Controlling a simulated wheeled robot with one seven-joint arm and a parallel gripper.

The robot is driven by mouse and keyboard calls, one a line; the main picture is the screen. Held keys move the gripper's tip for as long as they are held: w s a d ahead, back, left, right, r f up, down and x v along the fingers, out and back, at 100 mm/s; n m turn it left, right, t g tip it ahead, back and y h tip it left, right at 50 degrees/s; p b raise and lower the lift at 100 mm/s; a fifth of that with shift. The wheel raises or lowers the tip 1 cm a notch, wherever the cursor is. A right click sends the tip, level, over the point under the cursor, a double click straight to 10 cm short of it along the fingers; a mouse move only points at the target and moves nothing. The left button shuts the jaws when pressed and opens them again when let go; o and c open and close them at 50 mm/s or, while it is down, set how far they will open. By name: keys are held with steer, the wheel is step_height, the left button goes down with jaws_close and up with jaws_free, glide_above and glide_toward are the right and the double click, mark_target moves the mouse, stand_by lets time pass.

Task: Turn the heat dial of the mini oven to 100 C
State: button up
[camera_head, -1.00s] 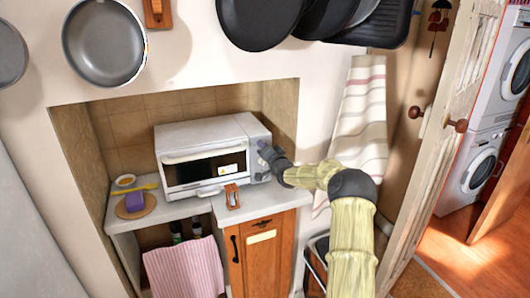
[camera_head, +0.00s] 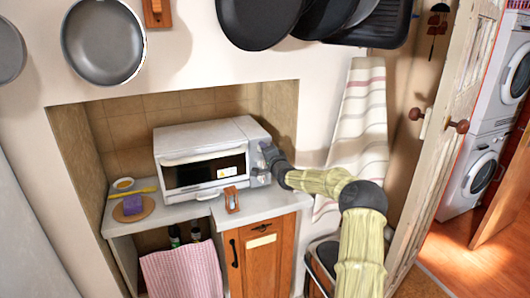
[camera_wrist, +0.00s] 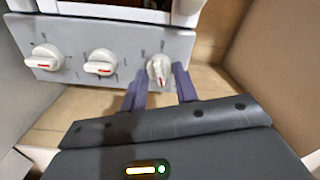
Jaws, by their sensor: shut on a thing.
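The white mini oven (camera_head: 200,138) stands on the counter in the niche, with its control panel on its right side. The wrist view shows this panel (camera_wrist: 75,38) turned sideways, with a row of three white dials. My gripper (camera_wrist: 161,78) has its two purple-grey fingers on either side of the rightmost dial (camera_wrist: 158,66) and is shut on it. This dial's red mark points down in that view. The middle dial (camera_wrist: 100,62) and left dial (camera_wrist: 43,58) are free. The scale marks are too small to read. In the head view my gripper (camera_head: 268,154) covers the upper panel.
A small wooden-framed object (camera_head: 231,199) stands on the counter (camera_head: 262,204) before the oven. Pans (camera_head: 103,42) hang above, and a striped towel (camera_head: 355,130) hangs to the right of the niche.

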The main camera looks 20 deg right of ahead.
steer(key=o, duration=0.9)
steer(key=shift+o, duration=0.2)
steer(key=shift+s, duration=0.1)
steer(key=s+b, duration=0.3)
steer(key=s, duration=1.4)
steer(key=shift+s, duration=0.1)
